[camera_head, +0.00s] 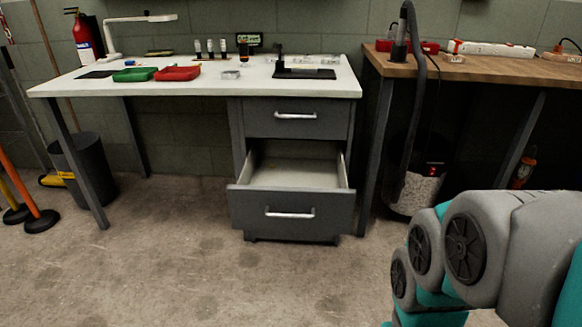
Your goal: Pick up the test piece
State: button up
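I cannot pick out the test piece with certainty. A small pale piece (230,75) lies on the white-topped workbench (200,88), right of the red tray (178,73). Several small clear items (318,60) lie at the back right of that bench, too small to make out. The lower drawer (292,208) of the grey cabinet stands open, and the part of its inside that shows looks empty. The upper drawer (295,116) is shut. My arm's links show at the lower right, but my gripper is out of view.
A green tray (134,75), a lamp (112,40) and a black stand (304,73) are on the bench. A wooden bench (480,68) with a hose (410,110) is at right. The open drawer juts over the floor. The floor in front is clear.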

aim_at(295, 68)
jog(key=i+l+u, duration=0.1)
jog(key=i+l, duration=0.15)
jog(key=i+l+u, duration=0.25)
jog(key=i+l, duration=0.2)
jog(key=l, duration=0.25)
jog(key=i+l+u, duration=0.1)
jog(key=l, duration=0.25)
jog(key=i+l+u, duration=0.15)
jog(key=i+l, duration=0.15)
jog(key=l, duration=0.1)
